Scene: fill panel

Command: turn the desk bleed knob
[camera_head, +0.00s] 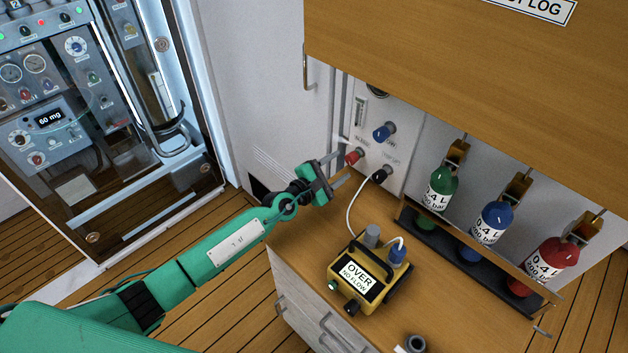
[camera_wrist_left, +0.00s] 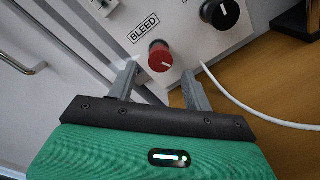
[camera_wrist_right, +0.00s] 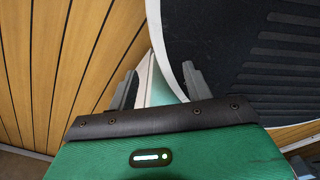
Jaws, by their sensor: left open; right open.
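The red bleed knob (camera_head: 354,156) is on the grey panel above the desk. In the left wrist view the red knob (camera_wrist_left: 160,57) sits under a "BLEED" label, with a light pointer mark on its face. My left gripper (camera_head: 340,168) is open in front of the panel, close to the knob. In the left wrist view its fingertips (camera_wrist_left: 158,75) are apart, one to the left and one to the right below the knob; I cannot tell if they touch it. My right gripper (camera_wrist_right: 158,80) is open and empty, away from the desk over the floor.
A black knob (camera_head: 382,174) and a blue knob (camera_head: 384,132) are near the red one. A white hose (camera_head: 349,211) runs to a yellow meter (camera_head: 366,281) reading "OVER NO FLOW". Green, blue and red bottles (camera_head: 491,223) stand at right. A wooden cabinet (camera_head: 480,70) overhangs.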

